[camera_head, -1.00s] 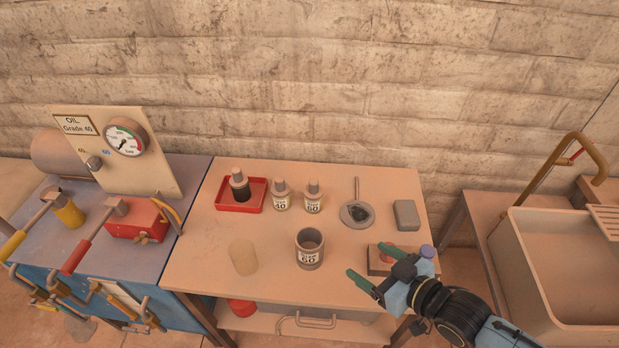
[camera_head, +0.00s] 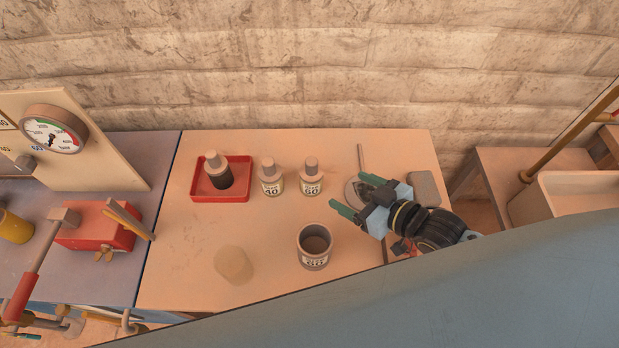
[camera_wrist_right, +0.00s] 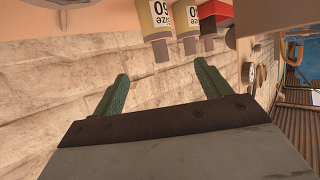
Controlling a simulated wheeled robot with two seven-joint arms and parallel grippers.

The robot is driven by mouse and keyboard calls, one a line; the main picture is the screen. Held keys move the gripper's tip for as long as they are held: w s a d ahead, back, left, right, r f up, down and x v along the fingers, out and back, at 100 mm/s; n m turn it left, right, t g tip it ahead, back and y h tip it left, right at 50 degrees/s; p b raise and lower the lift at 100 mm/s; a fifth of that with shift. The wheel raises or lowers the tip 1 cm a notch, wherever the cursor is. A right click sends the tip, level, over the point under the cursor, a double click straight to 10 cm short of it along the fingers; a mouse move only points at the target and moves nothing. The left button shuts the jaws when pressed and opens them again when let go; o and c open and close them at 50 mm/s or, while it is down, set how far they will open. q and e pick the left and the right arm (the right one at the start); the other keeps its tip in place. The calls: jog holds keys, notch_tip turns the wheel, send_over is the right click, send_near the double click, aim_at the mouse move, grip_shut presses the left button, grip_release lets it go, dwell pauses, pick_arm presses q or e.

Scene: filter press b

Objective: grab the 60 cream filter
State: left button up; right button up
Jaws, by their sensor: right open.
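A small bottle-like piece with a cream band marked 60 (camera_head: 311,181) and a brownish cap stands upright on the table. It also shows upside down in the wrist view (camera_wrist_right: 154,22). A similar piece marked 40 (camera_head: 270,180) stands just left of it. My left gripper is out of view.
A red tray (camera_head: 239,193) with a dark bottle (camera_head: 217,170) stands left of the 40 piece. A red clamp-like tool (camera_head: 95,238) lies on the left bench.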

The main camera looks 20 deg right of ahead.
aim_at(312, 177)
jog(key=w+a+f+b, duration=0.1)
jog(key=w+f, duration=0.1)
jog(key=w+a+f+b, duration=0.1)
jog(key=w+f, duration=0.1)
jog(key=w+a+f+b, duration=0.1)
jog(key=w+f, duration=0.1)
jog(key=w, duration=0.1)
jog(key=shift+a+f, duration=0.25)
jog(key=shift+f, duration=0.1)
jog(key=shift+x, duration=2.75)
jog(key=shift+a+r, duration=0.1)
jog(key=shift+r, duration=0.1)
jog(key=c, duration=1.1)
